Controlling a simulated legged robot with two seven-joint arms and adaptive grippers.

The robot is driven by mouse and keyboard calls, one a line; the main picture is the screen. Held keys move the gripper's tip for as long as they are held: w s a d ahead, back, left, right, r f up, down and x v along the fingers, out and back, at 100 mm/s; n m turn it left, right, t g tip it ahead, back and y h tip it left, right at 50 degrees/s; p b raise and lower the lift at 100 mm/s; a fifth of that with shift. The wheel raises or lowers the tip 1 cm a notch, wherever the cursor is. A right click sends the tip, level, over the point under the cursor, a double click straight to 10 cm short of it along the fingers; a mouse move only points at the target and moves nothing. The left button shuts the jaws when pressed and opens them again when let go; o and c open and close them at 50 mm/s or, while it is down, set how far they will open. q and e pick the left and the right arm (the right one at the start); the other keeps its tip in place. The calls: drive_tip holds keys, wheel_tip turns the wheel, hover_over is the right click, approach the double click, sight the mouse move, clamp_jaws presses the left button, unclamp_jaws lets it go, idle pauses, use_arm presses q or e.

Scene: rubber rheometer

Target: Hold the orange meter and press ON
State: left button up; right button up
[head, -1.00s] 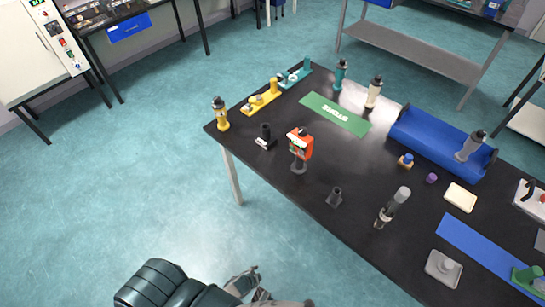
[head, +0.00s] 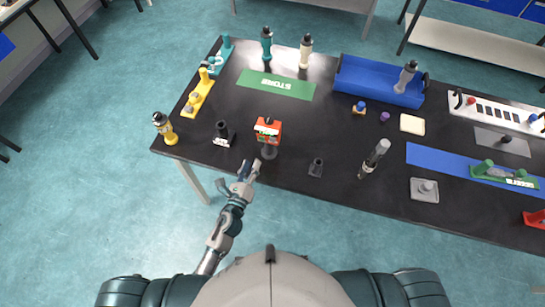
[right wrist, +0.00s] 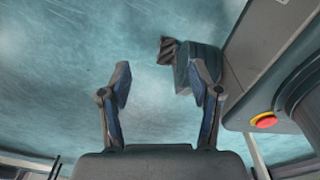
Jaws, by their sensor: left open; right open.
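The orange meter (head: 267,130) stands upright on a dark stand near the front edge of the black table, left of its middle, in the head view. Its ON button is too small to make out. My left gripper (head: 245,170) is open and empty, just in front of the table edge, below and a little left of the meter, apart from it. My right gripper (right wrist: 160,85) is open and empty over the floor in the right wrist view; the head view does not show its fingers.
A black clamp-like piece (head: 222,134) stands left of the meter and a small dark holder (head: 316,167) to its right. A green mat (head: 276,84) and a blue bin (head: 380,82) lie behind. Table between mat and meter is clear.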

drive_tip(key=w+d+r+t, duration=0.2)
drive_tip(key=w+r, duration=0.1)
drive_tip(key=w, duration=0.4)
drive_tip(key=w+d+r+t, duration=0.1)
drive_tip(key=w+r, duration=0.2)
drive_tip(key=w, duration=0.5)
drive_tip(key=n+t+y, duration=0.3)
drive_tip(key=t+y, duration=0.5)
drive_tip(key=t, duration=0.4)
approach(271, 122)
drive_tip(key=x, duration=1.1)
drive_tip(key=shift+w+a, duration=0.15)
drive_tip(key=shift+w, duration=0.1)
drive_tip(key=shift+c, duration=0.2)
